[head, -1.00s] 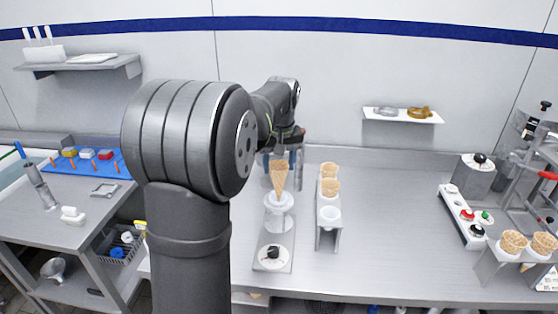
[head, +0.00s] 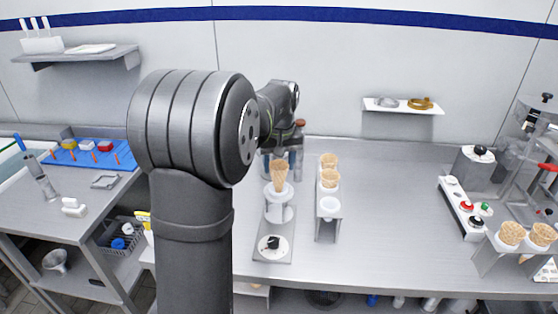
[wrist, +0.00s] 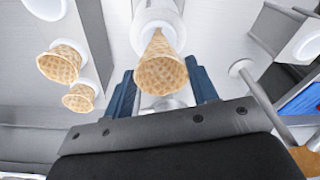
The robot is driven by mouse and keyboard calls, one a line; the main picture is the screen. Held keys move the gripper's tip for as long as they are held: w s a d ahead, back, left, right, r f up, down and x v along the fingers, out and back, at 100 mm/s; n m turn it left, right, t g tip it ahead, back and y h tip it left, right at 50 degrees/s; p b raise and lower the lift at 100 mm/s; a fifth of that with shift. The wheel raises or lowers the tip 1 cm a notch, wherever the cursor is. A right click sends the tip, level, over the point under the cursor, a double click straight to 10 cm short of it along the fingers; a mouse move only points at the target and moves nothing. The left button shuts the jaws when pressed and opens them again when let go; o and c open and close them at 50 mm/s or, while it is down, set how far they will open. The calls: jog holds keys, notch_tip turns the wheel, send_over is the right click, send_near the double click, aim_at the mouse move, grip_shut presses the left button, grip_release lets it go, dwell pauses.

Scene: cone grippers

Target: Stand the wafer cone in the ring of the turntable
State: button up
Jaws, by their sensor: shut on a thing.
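The wafer cone (head: 279,174) is upright, wide end up and tip down, over the white ring (head: 269,191) of the turntable stand. Its lower part appears to be inside the ring; whether it rests there I cannot tell. In the wrist view I look onto the cone (wrist: 160,68) from its wide end, with the white ring (wrist: 146,14) beyond its tip. My gripper (wrist: 161,78) is shut on the cone, a blue finger on each side. In the head view the fingers are partly hidden behind the cone and my arm.
Right of the stand, a rack (head: 329,206) holds two more cones and an empty white cup. A black knob (head: 272,243) sits on the stand's front plate. Another cone holder (head: 505,244) is at the far right.

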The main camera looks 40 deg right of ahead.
aim_at(279, 175)
jog(key=shift+f, duration=2.25)
jog(key=o, duration=0.8)
jog(key=shift+c, duration=0.2)
notch_tip(279, 175, up, 17)
jog(key=s, duration=0.2)
jog(key=shift+a, duration=0.4)
jog(key=f, duration=0.5)
jog(key=w+f, duration=0.1)
jog(key=f, duration=0.5)
jog(key=w+f, duration=0.1)
jog(key=f, duration=0.5)
jog(key=shift+d, duration=0.4)
jog(key=shift+r, duration=0.15)
jog(key=shift+r, duration=0.1)
